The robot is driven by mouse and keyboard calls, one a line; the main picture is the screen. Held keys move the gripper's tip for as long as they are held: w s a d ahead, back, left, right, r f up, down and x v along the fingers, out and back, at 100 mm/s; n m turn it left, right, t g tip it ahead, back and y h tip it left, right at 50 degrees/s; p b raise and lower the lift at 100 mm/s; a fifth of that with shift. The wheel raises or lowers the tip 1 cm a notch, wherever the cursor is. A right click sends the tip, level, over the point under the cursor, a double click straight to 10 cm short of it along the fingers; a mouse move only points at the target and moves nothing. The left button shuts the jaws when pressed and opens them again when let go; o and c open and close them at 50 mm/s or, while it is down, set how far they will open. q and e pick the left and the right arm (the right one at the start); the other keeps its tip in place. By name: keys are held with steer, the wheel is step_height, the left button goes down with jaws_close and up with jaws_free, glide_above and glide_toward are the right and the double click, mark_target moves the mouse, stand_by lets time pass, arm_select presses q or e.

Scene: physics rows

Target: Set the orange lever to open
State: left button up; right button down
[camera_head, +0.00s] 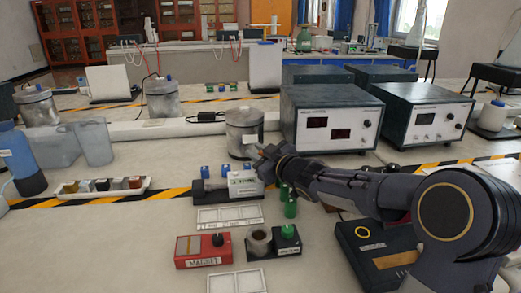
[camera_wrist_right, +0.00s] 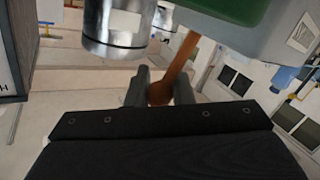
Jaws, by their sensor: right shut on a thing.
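The orange lever (camera_wrist_right: 179,61) shows in the right wrist view as an orange-brown bar slanting down from a grey housing (camera_wrist_right: 245,35) with a green face. Its rounded end lies between the two dark fingers of my right gripper (camera_wrist_right: 160,90), which is shut on it. In the head view my right gripper (camera_head: 264,161) is at a small white labelled box (camera_head: 243,184) near the middle of the bench. The lever cannot be made out there; the gripper and arm cover that spot. My left gripper is not in view.
A metal canister (camera_head: 243,130) stands just behind the gripper, with instrument boxes (camera_head: 331,122) to its right. In front lie a white tray (camera_head: 229,216), a red magnet box (camera_head: 203,251) and a dark box with a green knob (camera_head: 287,238).

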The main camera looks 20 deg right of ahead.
steer(key=shift+w+a+r+n+g+h+p, duration=0.15)
steer(key=shift+a+n+g+h+p, duration=0.15)
steer(key=shift+a+n, duration=0.35)
steer(key=shift+w+a+f+n+g+h, duration=0.1)
steer(key=shift+a+f+n+g+h, duration=0.15)
steer(key=shift+n, duration=0.5)
steer(key=shift+w+a+f+n+g+h+b, duration=0.15)
steer(key=shift+a+n+g+h+b, duration=0.2)
steer(key=shift+a+n+b, duration=0.2)
steer(key=shift+w+a+f+n+g+h+b, duration=0.1)
steer(key=shift+a+f+n+g+h+b, duration=0.15)
steer(key=shift+n+b, duration=0.2)
steer(key=shift+a+f+n+g+h+b, duration=0.1)
steer(key=shift+a+n+g+h+b, duration=0.1)
steer(key=shift+n+h+b, duration=0.2)
steer(key=c, duration=1.3)
jaws_free()
steer(key=shift+r, duration=0.1)
